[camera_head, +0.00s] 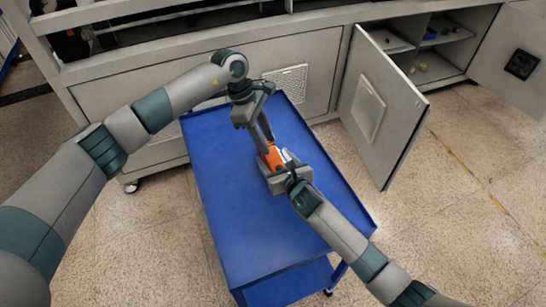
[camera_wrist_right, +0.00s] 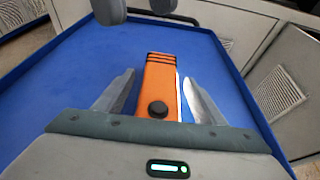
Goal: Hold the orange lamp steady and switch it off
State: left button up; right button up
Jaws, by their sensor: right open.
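The orange lamp (camera_head: 273,157) is on the blue cart top. In the right wrist view the lamp (camera_wrist_right: 160,75) is an orange bar with dark stripes at its far end, a round black knob (camera_wrist_right: 158,109) at its near end and a pale strip along its right side. My right gripper (camera_wrist_right: 159,80) is open, with one finger on each side of the lamp and visible gaps between. My left gripper (camera_head: 265,137) points down at the lamp's far end in the head view. Its fingertips are too small to tell whether they touch the lamp or are open.
The blue cart (camera_head: 225,200) has a low raised rim and is otherwise clear. Behind it stands a grey cabinet (camera_head: 180,85) with an open door (camera_head: 375,110) right of the cart. Small items lie on its shelves. The speckled floor is free to the right.

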jog(key=shift+w+a+f, duration=0.25)
jog(key=shift+w, duration=0.35)
jog(key=c, duration=1.3)
pick_arm(q)
grip_shut()
jog(key=shift+d+f, duration=0.1)
dwell(0.4)
